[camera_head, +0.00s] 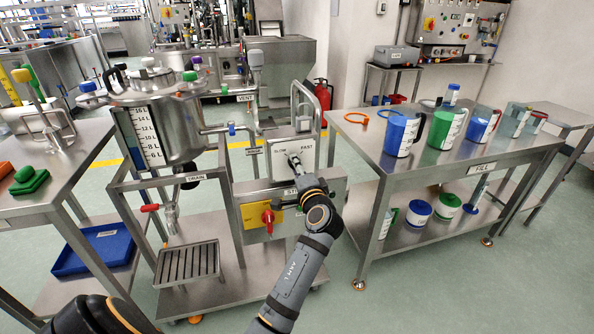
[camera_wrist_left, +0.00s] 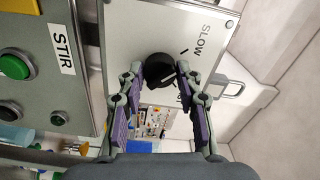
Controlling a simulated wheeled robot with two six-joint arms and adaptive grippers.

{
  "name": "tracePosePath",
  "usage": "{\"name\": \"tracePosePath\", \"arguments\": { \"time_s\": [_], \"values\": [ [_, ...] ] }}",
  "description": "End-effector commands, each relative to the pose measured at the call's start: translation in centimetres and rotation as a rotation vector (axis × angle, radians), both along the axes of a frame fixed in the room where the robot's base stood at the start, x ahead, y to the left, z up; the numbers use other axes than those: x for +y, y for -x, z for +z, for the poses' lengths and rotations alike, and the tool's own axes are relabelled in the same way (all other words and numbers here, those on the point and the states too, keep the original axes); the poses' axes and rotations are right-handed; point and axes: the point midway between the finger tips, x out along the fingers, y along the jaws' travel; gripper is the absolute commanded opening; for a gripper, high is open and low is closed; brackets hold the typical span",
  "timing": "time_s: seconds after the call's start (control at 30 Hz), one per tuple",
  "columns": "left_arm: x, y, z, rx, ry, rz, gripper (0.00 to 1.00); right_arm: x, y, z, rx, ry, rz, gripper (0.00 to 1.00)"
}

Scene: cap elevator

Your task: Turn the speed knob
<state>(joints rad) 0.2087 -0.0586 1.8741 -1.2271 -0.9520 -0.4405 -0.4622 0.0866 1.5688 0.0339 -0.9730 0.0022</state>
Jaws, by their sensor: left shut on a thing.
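The black speed knob (camera_wrist_left: 157,70) sits on a pale metal panel (camera_wrist_left: 150,25) in the left wrist view, with the word SLOW and a pointer mark beside it. My left gripper (camera_wrist_left: 160,75) has a finger on each side of the knob and is shut on it. In the head view the same panel (camera_head: 308,150) carries SLOW and FAST labels. My left gripper (camera_head: 295,162) reaches up to it from below and largely hides the knob there. My right gripper is not in view.
Below the panel is a STIR control box with a red switch (camera_head: 267,217). A steel vessel (camera_head: 168,122) with a level scale stands to the left. A steel table (camera_head: 340,128) with several jugs stands to the right.

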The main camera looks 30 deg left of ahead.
Motion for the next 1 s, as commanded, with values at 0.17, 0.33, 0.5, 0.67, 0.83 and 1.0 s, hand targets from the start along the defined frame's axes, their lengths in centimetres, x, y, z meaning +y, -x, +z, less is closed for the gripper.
{"name": "tracePosePath", "arguments": {
  "time_s": [0.17,0.33,0.5,0.67,0.83,1.0],
  "values": [
    [0.00,0.03,-0.18,-0.006,0.010,0.001,0.03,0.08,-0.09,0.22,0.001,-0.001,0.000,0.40],
    [0.00,0.03,-0.18,-0.006,0.010,0.001,0.03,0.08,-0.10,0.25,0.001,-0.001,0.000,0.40],
    [0.00,0.03,-0.19,-0.005,0.010,0.001,0.40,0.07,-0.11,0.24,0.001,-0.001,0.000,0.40],
    [0.00,0.02,-0.14,-0.006,0.009,0.000,0.58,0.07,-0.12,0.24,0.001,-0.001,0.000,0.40],
    [-0.01,0.01,-0.08,-0.006,0.008,0.001,0.58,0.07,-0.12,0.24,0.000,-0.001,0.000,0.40],
    [0.00,-0.02,0.74,-0.009,0.008,0.001,0.58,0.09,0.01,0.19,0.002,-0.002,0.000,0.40]
  ]
}}
